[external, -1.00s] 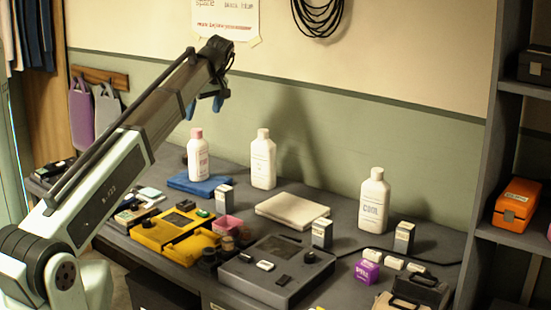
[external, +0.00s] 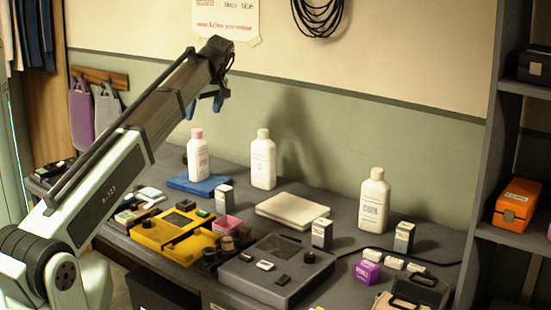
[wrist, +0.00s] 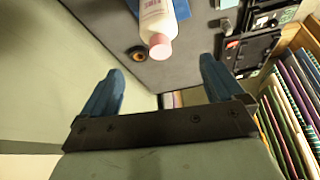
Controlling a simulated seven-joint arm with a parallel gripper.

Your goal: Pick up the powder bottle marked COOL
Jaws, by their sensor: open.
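Three white bottles stand upright along the back of the grey bench in the external view. The right one (external: 374,200) has a white cap and blue lettering that looks like COOL, though it is blurred. The middle bottle (external: 263,160) has a white cap and faint, unreadable print. The left bottle (external: 198,156) has a pink cap and pink print; a pink-capped bottle also shows in the wrist view (wrist: 157,27), beyond the fingers. My gripper (external: 207,106) is raised above the left end of the bench, apart from all bottles. In the wrist view its blue fingers (wrist: 160,92) are spread and empty.
A blue cloth (external: 185,185) and a white pad (external: 293,211) lie near the bottles. Yellow devices (external: 165,229), a grey control box (external: 277,268), a purple box (external: 367,271) and small cartons crowd the front. A shelf unit (external: 483,170) stands at the right; the air above the bench is clear.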

